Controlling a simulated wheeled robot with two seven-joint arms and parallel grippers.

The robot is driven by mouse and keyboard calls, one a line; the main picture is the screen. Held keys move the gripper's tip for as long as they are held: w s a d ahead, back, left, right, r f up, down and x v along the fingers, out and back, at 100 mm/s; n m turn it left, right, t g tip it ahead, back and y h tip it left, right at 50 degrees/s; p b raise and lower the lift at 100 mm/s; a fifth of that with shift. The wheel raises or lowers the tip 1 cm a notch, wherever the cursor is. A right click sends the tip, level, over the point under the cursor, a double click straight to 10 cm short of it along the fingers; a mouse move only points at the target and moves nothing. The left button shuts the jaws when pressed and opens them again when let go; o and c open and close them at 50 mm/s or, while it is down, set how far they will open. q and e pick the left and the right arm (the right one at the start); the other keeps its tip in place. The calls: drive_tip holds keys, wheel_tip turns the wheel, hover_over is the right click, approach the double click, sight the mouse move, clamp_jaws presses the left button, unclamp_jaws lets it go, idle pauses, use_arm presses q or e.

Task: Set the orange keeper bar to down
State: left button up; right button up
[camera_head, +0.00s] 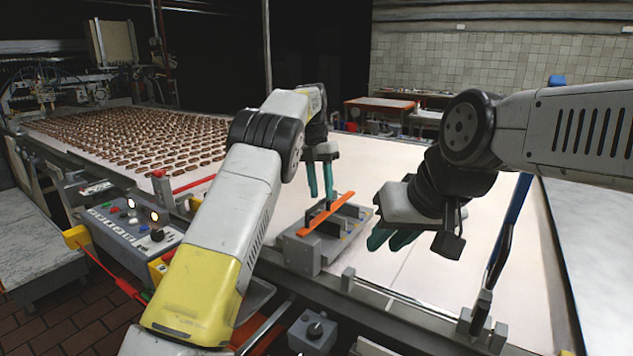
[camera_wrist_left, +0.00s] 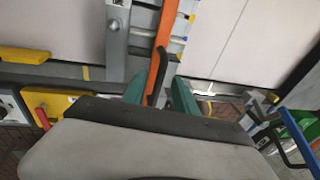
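The orange keeper bar (camera_head: 327,212) is a long flat strip across the grey fixture (camera_head: 302,254) on the pale conveyor. It slants in the head view, its far right end looking higher. In the left wrist view the bar (camera_wrist_left: 166,27) runs down toward the gap between my fingers, beside a dark upright piece (camera_wrist_left: 153,78). My left gripper (camera_head: 320,181) points down just above and behind the bar; its teal fingers are apart, and I see no clear contact. My right gripper (camera_head: 392,240) hangs to the right of the fixture; its finger gap is unclear.
A control panel (camera_head: 128,232) with lit buttons stands left of my left arm. A blue-handled lever (camera_head: 511,225) rises at the right. The belt behind the fixture looks clear.

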use_arm(q)
drive_tip(key=shift+v, duration=1.75)
drive_tip(key=s+a+r+m+t+h, duration=0.2)
drive_tip(key=s+a+r+m, duration=0.1)
drive_tip(key=a+r+m, duration=0.45)
drive_tip(key=s+a+r+m+t, duration=0.2)
drive_tip(key=s+a+r+m, duration=0.35)
drive_tip(key=s+a, duration=0.4)
drive_tip(key=s+a+f+m+t, duration=0.1)
drive_tip(key=s+f+m, duration=0.2)
drive_tip(key=s+m, duration=0.2)
drive_tip(key=s+a+f+m+t, duration=0.1)
drive_tip(key=s+f+m+t, duration=0.1)
drive_tip(key=s+m, duration=0.4)
drive_tip(key=s+a+f+m+t+y, duration=0.1)
drive_tip(key=s+f+m, duration=0.3)
drive_tip(key=s, duration=0.8)
drive_tip(key=shift+s+f+m+t, duration=0.25)
drive_tip(key=shift+m+t, duration=0.05)
drive_tip(key=shift+m, duration=0.4)
